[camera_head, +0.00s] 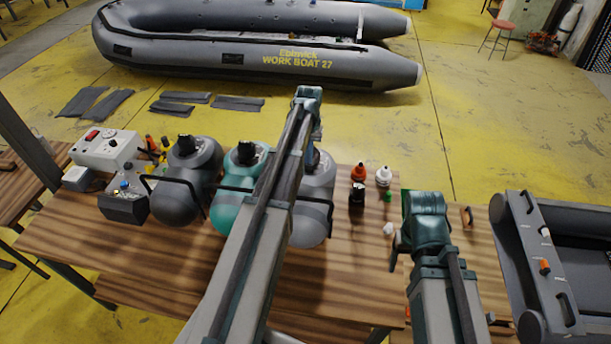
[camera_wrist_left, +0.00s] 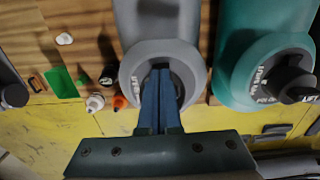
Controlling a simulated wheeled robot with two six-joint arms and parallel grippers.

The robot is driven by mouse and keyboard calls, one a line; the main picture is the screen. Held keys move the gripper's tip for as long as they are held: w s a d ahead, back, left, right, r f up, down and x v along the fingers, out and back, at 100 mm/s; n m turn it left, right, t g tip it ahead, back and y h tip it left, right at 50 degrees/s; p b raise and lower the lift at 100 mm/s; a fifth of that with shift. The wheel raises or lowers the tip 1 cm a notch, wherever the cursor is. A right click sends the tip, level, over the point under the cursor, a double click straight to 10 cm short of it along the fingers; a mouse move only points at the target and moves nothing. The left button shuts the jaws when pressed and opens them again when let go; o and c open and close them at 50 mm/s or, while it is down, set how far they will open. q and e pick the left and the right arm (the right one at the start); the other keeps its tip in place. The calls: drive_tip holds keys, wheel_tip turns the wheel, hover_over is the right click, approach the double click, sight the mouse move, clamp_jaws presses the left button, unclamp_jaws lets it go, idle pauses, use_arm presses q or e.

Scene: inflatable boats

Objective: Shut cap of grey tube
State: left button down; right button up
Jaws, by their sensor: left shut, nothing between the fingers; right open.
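A light grey tube (camera_head: 315,208) lies on the wooden table, partly hidden behind my left arm in the head view. In the left wrist view the light grey tube (camera_wrist_left: 163,20) has a round collar end with a dark cap area (camera_wrist_left: 178,85) in its middle. My left gripper (camera_wrist_left: 160,72) is shut and empty, its blue fingers over that dark area. They hide most of the cap, so I cannot tell its position or whether they touch. In the head view my left gripper (camera_head: 313,140) is largely hidden by its arm. My right gripper (camera_head: 395,243) is open near the table's right part, mostly hidden by its wrist.
A grey control box (camera_head: 100,150) stands at the left.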

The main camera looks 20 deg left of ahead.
use_arm(q)
drive_tip(key=shift+w+a+r, duration=0.1)
drive_tip(key=shift+w+a, duration=0.15)
drive_tip(key=shift+w, duration=0.85)
drive_tip(key=shift+w+a, duration=0.25)
drive_tip(key=shift+w, duration=0.45)
drive_tip(key=shift+f, duration=0.2)
drive_tip(key=shift+w+a+f+b, duration=0.2)
drive_tip(key=shift+w+b, duration=0.15)
drive_tip(key=shift+w, duration=0.25)
